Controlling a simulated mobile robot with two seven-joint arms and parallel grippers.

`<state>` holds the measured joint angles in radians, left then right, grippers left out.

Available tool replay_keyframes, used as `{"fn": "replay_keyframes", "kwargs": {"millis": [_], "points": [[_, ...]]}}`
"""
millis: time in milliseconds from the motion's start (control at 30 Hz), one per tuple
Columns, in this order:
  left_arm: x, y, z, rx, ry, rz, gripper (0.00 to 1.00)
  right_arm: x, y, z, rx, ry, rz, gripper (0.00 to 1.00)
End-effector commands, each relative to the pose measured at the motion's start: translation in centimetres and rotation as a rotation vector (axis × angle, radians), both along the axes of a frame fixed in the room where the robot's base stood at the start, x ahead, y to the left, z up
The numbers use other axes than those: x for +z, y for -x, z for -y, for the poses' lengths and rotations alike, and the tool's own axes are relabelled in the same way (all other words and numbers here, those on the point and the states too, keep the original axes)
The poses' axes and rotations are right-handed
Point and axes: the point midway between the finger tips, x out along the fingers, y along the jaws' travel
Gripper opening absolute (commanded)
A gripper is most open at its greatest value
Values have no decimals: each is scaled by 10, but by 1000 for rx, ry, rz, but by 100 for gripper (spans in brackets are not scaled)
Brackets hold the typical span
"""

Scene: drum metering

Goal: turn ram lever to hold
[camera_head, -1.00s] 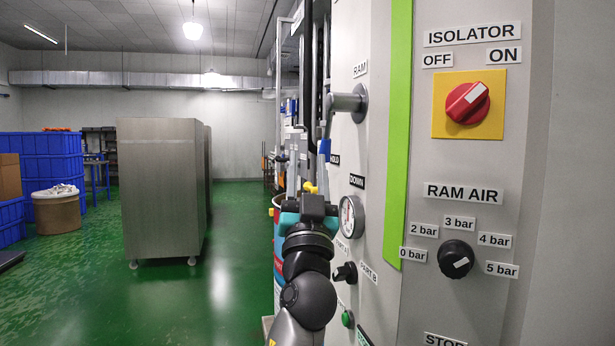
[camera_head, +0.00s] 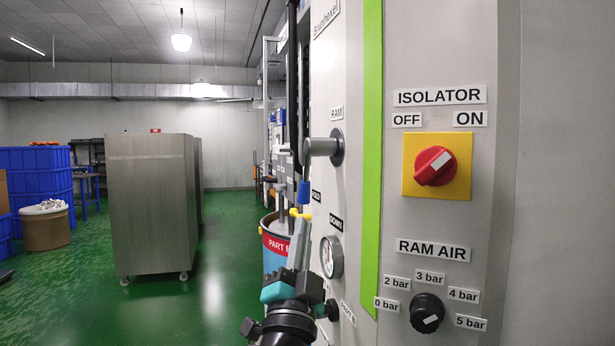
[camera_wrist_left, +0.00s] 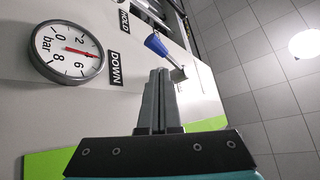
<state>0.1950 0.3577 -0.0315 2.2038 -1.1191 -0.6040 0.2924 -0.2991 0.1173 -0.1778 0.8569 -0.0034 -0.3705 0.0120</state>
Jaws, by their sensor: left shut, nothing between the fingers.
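The ram lever (camera_head: 322,147) has a grey hub on the panel under the RAM label, and a blue handle (camera_head: 303,190) hanging downward beside the HOLD label (camera_head: 316,195). In the left wrist view the blue handle (camera_wrist_left: 156,43) points up and left, more toward the HOLD label (camera_wrist_left: 124,20) than the DOWN label (camera_wrist_left: 119,67). My left gripper (camera_head: 301,222) is shut and empty, below the handle in the head view. Its fingertips (camera_wrist_left: 159,73) appear apart from the handle; the exact depth gap is hard to tell. My right gripper is out of view.
A pressure gauge (camera_head: 331,257) sits on the panel close to my left gripper. A PART B drum (camera_head: 275,245) stands behind the gripper. The isolator switch (camera_head: 435,166) and ram air knob (camera_head: 427,313) are at right. Green floor is open left of the panel.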

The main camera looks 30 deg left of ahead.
Motion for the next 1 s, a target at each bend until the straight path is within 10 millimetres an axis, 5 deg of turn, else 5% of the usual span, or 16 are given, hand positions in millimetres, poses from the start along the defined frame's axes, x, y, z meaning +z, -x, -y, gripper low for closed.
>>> {"fn": "replay_keyframes", "kwargs": {"millis": [33,500,767,1000], "points": [[9,3,3,29,-58,-56,0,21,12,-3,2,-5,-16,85],[3,49,31,215,-578,-489,0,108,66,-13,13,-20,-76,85],[-3,63,37,237,-702,-578,0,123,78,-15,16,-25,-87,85],[2,48,33,241,-709,-578,0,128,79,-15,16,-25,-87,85]]}}
